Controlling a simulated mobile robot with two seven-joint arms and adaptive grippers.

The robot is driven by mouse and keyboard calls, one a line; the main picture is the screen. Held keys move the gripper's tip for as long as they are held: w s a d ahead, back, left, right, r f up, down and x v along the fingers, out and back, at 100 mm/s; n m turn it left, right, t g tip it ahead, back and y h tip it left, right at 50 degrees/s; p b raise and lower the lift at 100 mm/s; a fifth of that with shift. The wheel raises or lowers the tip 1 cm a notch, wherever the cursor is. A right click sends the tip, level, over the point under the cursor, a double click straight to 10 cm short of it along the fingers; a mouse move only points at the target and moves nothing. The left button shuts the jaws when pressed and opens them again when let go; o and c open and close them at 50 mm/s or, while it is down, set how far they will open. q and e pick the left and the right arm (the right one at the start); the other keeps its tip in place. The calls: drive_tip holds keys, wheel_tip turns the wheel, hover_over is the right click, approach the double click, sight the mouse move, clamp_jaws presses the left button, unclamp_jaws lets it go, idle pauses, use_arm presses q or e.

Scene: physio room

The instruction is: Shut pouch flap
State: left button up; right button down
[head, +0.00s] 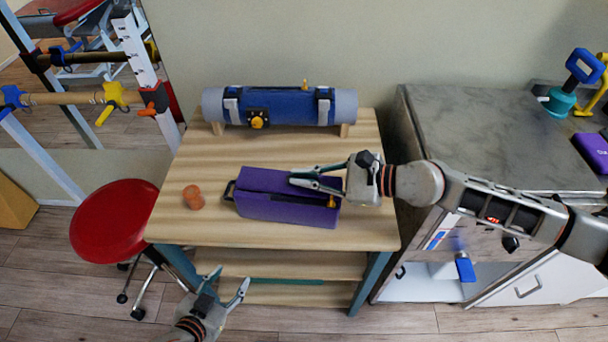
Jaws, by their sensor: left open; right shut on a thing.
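The purple pouch (285,210) lies on the wooden table, with a dark loop handle at its left end and a small orange-yellow piece at its right end. My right gripper (297,175) reaches in from the right over the pouch's top. It is shut on part of the pouch, seemingly the flap; the fingers and wrist partly cover it. How far the flap stands open cannot be told. My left gripper (228,283) is open and empty, low in front of the table, apart from the pouch.
An orange-brown cylinder (193,197) stands left of the pouch on the table (210,150). A blue roll (285,107) on a stand lies along the back. A red stool (115,220) is at left, a grey-topped cabinet (480,130) at right.

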drive_tip(key=shift+f, duration=0.2)
drive_tip(key=c, duration=2.5)
unclamp_jaws()
drive_tip(key=shift+r, duration=0.1)
drive_tip(key=v, duration=1.2)
